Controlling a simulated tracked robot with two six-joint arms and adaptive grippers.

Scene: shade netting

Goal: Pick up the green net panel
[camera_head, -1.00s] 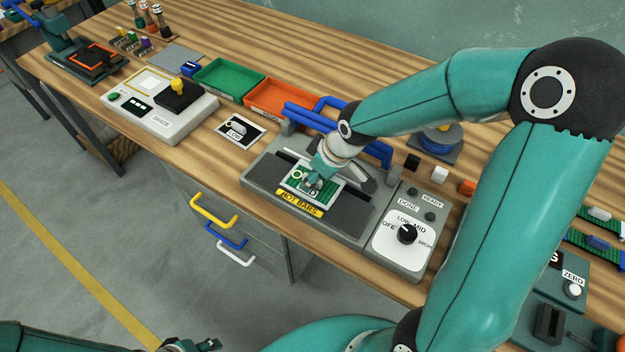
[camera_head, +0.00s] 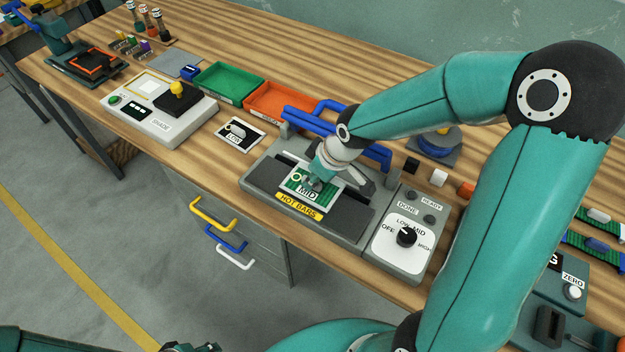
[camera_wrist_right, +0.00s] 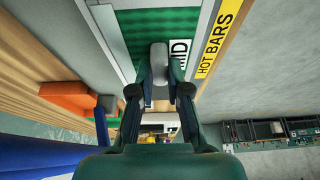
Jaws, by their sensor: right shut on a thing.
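The green net panel (camera_head: 300,184) has a white border and a MID label. It is at the hot bar machine (camera_head: 262,180), above the yellow HOT BARS label; I cannot tell whether it touches the bed. My right gripper (camera_head: 316,183) is over the panel and shut on its grey tab. In the right wrist view the fingers (camera_wrist_right: 159,85) close around the grey tab (camera_wrist_right: 159,60), with the green netting (camera_wrist_right: 160,28) beyond them. My left gripper (camera_head: 208,347) is only partly seen at the bottom edge; its jaws are unclear.
A control box with a dial (camera_head: 406,237) stands right of the machine. A blue handle (camera_head: 310,118) is behind the panel. Green (camera_head: 226,80) and orange (camera_head: 278,98) trays, a LOW card (camera_head: 240,134) and a SHADE tester (camera_head: 160,115) are to the left.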

